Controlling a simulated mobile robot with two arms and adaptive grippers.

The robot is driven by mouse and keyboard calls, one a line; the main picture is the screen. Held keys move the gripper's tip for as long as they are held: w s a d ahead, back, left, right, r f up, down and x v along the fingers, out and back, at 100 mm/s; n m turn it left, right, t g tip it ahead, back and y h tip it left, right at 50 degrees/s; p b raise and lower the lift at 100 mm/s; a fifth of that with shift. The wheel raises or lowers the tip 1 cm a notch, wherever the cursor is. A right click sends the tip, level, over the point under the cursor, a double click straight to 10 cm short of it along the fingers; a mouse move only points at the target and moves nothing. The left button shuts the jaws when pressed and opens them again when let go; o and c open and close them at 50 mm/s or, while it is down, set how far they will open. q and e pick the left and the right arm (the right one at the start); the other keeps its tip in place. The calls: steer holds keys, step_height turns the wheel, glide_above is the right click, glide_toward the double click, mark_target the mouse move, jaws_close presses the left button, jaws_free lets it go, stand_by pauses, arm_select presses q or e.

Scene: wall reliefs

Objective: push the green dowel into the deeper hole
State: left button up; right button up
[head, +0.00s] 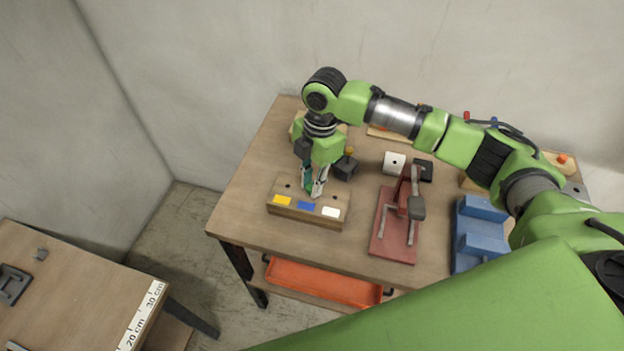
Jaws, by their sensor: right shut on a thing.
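A wooden block (306,218) lies on the workbench, with a yellow, a blue and a white label along its front. Small dark spots that look like holes show on its top, left and right of my gripper; their depths cannot be told. My right gripper (315,192) points down over the middle of the block and is shut on the green dowel (307,177), a teal-green piece showing at its fingers. The fingers hide most of the dowel. Whether its lower end is in a hole or just above one cannot be told. My left gripper is out of view.
A dark block (345,168) and a white block (394,163) stand behind. A red fixture with a lever (379,246) and a blue stand (468,262) are at the right. An orange tray (322,283) sits below the workbench (245,215). Another table (75,290) is at lower left.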

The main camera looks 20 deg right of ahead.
steer(key=shift+f, duration=0.2)
steer(key=o, duration=1)
steer(key=shift+r, duration=0.1)
step_height(320, 180, up, 12)
steer(key=d, duration=0.1)
steer(key=shift+w+d, duration=0.15)
steer(key=shift+w, duration=0.1)
steer(key=shift+f, duration=0.2)
